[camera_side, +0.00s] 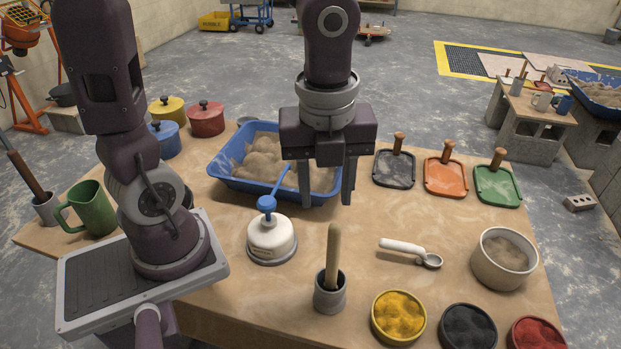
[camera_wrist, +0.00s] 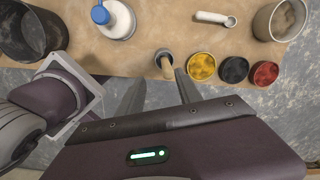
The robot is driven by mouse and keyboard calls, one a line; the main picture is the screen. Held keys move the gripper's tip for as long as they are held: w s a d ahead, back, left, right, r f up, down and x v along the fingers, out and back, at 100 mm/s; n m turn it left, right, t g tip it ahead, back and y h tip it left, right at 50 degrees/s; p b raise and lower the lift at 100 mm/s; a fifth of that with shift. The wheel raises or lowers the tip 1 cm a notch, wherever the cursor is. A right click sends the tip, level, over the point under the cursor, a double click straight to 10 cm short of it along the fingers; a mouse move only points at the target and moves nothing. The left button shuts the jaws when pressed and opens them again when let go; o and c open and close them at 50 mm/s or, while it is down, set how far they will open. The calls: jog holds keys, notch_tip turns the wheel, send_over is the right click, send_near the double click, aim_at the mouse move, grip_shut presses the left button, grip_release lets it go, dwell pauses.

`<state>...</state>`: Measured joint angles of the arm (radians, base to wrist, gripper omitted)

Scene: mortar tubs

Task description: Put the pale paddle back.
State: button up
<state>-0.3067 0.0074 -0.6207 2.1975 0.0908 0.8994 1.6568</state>
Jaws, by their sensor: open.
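The pale paddle (camera_side: 333,248) stands nearly upright in a small grey cup (camera_side: 329,294) near the front middle of the table. Its lower end is hidden inside the cup. The paddle (camera_wrist: 167,69) also shows in the wrist view, in its cup. A darker brown handle (camera_side: 26,174) stands in another grey cup (camera_side: 46,208) at the far left. My gripper (camera_side: 326,196) is open and empty, fingers pointing down. It is behind the pale paddle in the side view, in front of the right part of the blue tub (camera_side: 224,177), and apart from the paddle.
A white bottle with a blue pump (camera_side: 271,237) stands left of the paddle. A white scoop (camera_side: 405,247), a pot of sand (camera_side: 503,258) and yellow (camera_side: 398,316), black (camera_side: 467,327) and red (camera_side: 535,334) powder bowls are to its right. Three handled floats lie behind.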

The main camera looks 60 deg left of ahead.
jog(key=s+a+r+n+t, duration=0.2)
jog(key=s+a+r+n, duration=0.1)
jog(key=n, duration=0.8)
jog(key=s+a+r+n+t, duration=0.2)
jog(key=s+n, duration=0.3)
jog(key=n, duration=0.7)
jog(key=shift+a+r+t+h, duration=0.3)
jog(key=shift+a+r+t, duration=0.15)
jog(key=shift+r, duration=0.25)
